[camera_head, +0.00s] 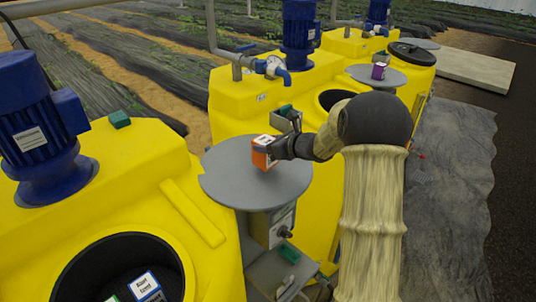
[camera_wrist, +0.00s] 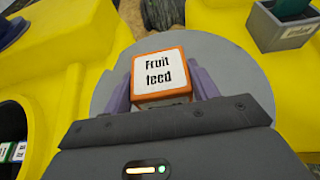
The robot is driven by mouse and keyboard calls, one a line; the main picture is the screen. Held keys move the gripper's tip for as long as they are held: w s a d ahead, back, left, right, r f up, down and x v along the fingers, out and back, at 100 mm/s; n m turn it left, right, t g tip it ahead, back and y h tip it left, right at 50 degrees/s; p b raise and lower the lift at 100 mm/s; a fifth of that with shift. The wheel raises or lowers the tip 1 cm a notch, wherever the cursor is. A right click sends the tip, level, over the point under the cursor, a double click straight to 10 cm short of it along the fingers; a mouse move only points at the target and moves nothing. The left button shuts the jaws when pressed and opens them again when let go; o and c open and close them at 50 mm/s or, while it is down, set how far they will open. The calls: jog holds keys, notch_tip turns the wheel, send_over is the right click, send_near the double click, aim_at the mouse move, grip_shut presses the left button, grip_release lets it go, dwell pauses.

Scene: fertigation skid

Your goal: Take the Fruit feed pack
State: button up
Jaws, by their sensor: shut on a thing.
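The Fruit feed pack (camera_wrist: 160,75) is an orange box with a white label reading "Fruit feed" in the wrist view. In the head view the pack (camera_head: 264,152) is at the round grey table (camera_head: 240,185). My gripper (camera_head: 275,150) reaches in from the right and is shut on the pack. In the wrist view the two purple-grey fingers of my gripper (camera_wrist: 161,88) press on the pack's left and right sides. I cannot tell whether the pack rests on the table or is slightly above it.
Yellow tanks (camera_head: 130,160) with blue motors (camera_head: 35,125) surround the table. An open tank mouth (camera_head: 75,270) at the lower left holds labelled packs (camera_head: 147,287). A purple pack (camera_head: 379,70) is on a farther round table (camera_head: 365,78). A grey bin (camera_wrist: 280,28) stands beyond the table.

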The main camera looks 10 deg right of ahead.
notch_tip(320, 180, up, 7)
jog(key=shift+a+f+b, duration=0.1)
jog(key=shift+f+b, duration=0.05)
jog(key=shift+b, duration=0.55)
